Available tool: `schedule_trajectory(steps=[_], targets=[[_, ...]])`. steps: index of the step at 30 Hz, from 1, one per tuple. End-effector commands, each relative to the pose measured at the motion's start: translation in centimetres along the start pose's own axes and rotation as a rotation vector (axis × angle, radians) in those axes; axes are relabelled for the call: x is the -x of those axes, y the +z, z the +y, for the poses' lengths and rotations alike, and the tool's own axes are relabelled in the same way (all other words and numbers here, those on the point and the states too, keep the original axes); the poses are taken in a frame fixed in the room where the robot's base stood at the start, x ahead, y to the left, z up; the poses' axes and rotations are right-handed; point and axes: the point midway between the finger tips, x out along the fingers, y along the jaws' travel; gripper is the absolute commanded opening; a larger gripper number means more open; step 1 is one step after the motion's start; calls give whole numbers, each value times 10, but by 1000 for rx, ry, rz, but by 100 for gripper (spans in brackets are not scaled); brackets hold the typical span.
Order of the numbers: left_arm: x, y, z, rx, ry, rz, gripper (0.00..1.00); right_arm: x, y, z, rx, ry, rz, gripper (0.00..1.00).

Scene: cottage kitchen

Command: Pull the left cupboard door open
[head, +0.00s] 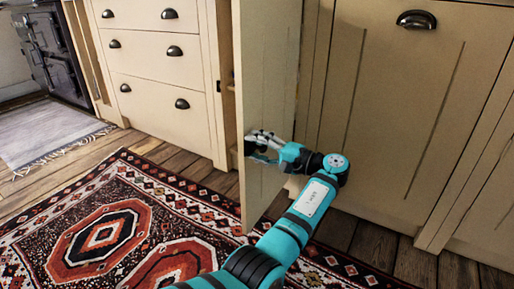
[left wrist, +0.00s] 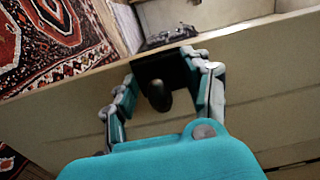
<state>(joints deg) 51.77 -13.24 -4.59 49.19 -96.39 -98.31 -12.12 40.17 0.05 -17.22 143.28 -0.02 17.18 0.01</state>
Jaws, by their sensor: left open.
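The left cupboard door (head: 265,60) is a tall cream panel standing swung out from the cabinet front, with its free edge toward the left. My left gripper (head: 262,145) is at the lower part of the door, close to its free edge. In the left wrist view, the gripper (left wrist: 166,78) has its fingers spread apart over the door panel (left wrist: 260,75), near its edge. A dark shape lies between the fingers; I cannot tell whether it is part of the door or gripper. Contact with the door is unclear. My right gripper is out of view.
A drawer unit (head: 165,60) with dark cup handles stands left of the door. A closed cream cupboard door (head: 400,110) with a cup handle is at the right. A patterned red rug (head: 100,235) covers the wooden floor. A dark stove (head: 52,50) stands far left.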

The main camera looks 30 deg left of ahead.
Motion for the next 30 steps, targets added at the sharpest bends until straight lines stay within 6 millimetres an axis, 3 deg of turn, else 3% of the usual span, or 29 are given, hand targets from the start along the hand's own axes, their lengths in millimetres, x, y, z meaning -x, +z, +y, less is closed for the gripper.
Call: schedule_trajectory(steps=[1,6,14,30], targets=[[-1,0,-1,1,0,2,54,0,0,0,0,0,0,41],[0,0,0,1,0,2,73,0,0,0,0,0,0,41],[1,0,0,0,0,2,73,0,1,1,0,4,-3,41],[72,-1,0,-1,0,3,73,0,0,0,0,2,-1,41]])
